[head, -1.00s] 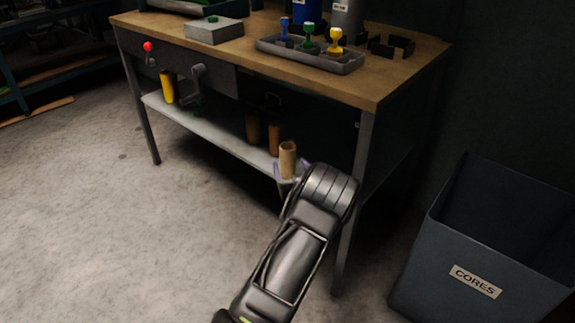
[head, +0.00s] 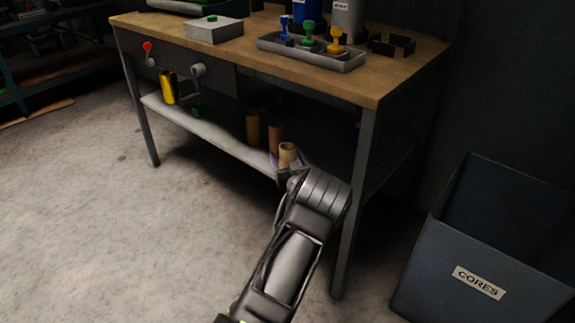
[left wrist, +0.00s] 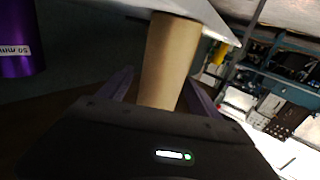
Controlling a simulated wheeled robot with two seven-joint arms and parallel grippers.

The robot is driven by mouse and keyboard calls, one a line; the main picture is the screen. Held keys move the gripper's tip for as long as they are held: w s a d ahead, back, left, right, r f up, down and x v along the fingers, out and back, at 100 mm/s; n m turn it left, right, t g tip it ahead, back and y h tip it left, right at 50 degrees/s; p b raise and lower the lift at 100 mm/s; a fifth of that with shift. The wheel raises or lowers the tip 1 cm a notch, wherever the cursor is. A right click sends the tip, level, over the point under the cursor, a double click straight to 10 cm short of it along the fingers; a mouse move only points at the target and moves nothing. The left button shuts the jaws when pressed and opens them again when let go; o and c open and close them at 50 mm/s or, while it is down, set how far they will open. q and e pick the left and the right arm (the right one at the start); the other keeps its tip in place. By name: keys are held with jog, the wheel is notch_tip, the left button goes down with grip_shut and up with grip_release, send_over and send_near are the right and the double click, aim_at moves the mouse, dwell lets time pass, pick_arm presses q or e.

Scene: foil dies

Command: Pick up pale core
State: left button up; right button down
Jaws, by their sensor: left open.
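The pale core (head: 287,153) is a light tan tube standing on the lower shelf (head: 222,143) of the bench, near its right end. It also shows in the left wrist view (left wrist: 168,62), upright in the picture's middle, between the two purple fingers. My left gripper (head: 285,167) is open around the core, one finger to each side; I cannot tell whether they touch it. My wrist hides the core's lower part in the head view. Two browner cores, one (head: 252,127) and another (head: 275,138), stand just behind it. My right gripper is not in view.
The bench top (head: 400,75) overhangs the shelf, and a bench leg (head: 352,200) stands right of my arm. A grey bin marked CORES (head: 440,250) stands at the right. A purple cylinder (left wrist: 18,40) shows left in the wrist view. The floor at left is clear.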

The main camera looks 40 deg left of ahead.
pick_arm(q)
jog(key=shift+c, duration=0.5)
jog(key=c, duration=1.4)
jog(key=shift+o, duration=0.2)
jog(key=shift+r, duration=0.1)
notch_tip(320, 180, up, 10)
jog(key=p, duration=0.3)
